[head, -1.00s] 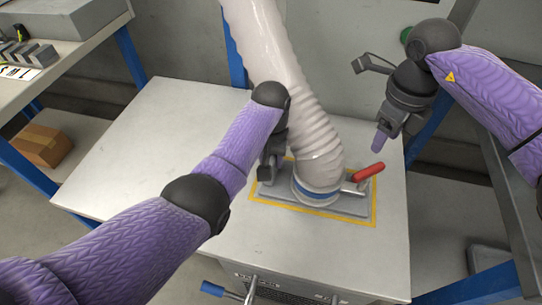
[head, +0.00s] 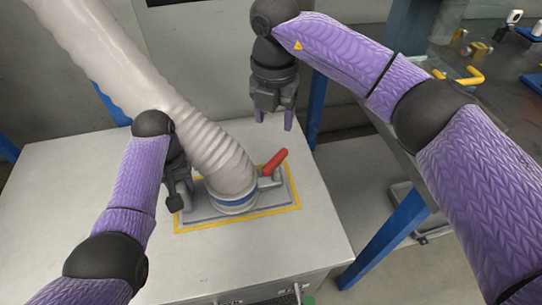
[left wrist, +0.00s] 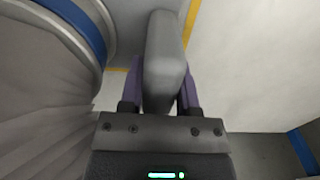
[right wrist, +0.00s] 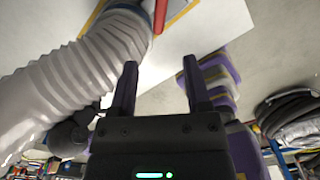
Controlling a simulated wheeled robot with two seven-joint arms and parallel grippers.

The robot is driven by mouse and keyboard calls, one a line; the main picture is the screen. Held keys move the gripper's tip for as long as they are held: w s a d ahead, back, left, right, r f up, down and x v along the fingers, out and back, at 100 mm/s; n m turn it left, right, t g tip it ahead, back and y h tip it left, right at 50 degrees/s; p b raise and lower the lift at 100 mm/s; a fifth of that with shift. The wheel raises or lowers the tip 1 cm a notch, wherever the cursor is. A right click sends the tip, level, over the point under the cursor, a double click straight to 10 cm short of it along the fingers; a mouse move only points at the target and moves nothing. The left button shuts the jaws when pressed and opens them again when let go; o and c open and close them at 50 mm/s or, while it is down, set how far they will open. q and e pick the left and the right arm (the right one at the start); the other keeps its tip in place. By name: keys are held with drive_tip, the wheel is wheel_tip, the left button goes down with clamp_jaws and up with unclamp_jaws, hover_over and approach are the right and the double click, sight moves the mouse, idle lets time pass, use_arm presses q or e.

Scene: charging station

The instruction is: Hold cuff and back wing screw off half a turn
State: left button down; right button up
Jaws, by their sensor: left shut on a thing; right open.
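The cuff (head: 233,200) is a pale collar with a blue band at the foot of the thick ribbed hose, seated on a grey plate (head: 206,212). The blue band also shows in the left wrist view (left wrist: 82,28). My left gripper (head: 180,188) is shut on a grey rounded bar (left wrist: 165,60) beside the cuff. A red-handled wing screw (head: 273,163) sticks up at the cuff's back right; its red part shows at the top of the right wrist view (right wrist: 160,14). My right gripper (head: 274,120) is open and empty, above and behind the red handle, not touching it.
The ribbed hose (head: 130,80) rises to the upper left, between my arms. A yellow line (head: 240,218) frames the plate on the light tabletop (head: 90,180). A grey bench (head: 470,130) with yellow handles stands at the right. The tabletop's front is clear.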

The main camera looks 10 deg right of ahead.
sight(273, 161)
wheel_tip(273, 161, down, 12)
drive_tip(key=m, duration=0.3)
drive_tip(key=shift+r, duration=0.15)
clamp_jaws()
